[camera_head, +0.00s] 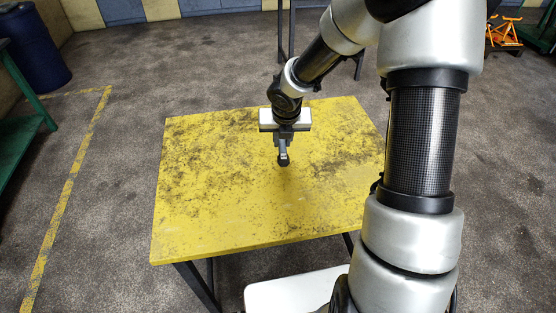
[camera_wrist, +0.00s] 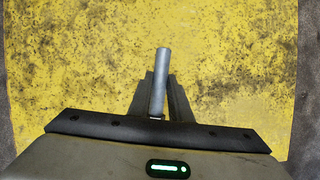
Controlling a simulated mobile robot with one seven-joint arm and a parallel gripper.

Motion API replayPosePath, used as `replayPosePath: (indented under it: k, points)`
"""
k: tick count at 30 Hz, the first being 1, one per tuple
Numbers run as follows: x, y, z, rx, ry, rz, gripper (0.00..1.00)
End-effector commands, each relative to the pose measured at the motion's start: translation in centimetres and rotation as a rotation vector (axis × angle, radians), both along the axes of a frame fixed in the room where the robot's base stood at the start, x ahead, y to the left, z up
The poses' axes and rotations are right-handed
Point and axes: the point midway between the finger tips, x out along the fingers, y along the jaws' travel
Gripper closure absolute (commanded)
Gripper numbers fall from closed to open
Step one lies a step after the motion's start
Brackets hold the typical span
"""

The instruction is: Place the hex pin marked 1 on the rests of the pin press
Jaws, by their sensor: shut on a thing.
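My gripper (camera_head: 284,152) hangs above the yellow table, near its middle, pointing down. It is shut on a grey pin. In the wrist view the pin (camera_wrist: 161,72) sits between the two dark fingers (camera_wrist: 160,100), and its free end sticks out past the fingertips over the table. In the head view the held pin is small and dark, hard to tell from the fingers. The mark 1 and the hex shape cannot be made out. The pin press does not show in either view.
The yellow table (camera_head: 215,205) has dark stains, and its visible top is bare. A green bench (camera_head: 20,120) and a dark blue barrel (camera_head: 36,50) stand at the left. Orange stands (camera_head: 505,29) are at the far right. My arm covers part of the table's right side.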

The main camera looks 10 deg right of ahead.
Motion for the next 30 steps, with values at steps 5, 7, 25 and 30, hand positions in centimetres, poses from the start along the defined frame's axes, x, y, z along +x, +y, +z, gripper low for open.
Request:
replayPosePath:
  k: [5,7,25,30]
  points:
    - [0.5,0.1,0.2,-0.011,0.001,0.117,1.0]
    - [0.5,0.1,-0.7,-0.013,0.002,0.136,1.0]
    - [0.5,0.2,-8.7,-0.016,0.004,0.143,1.0]
    - [0.5,0.1,-9.5,-0.015,0.001,0.14,1.0]
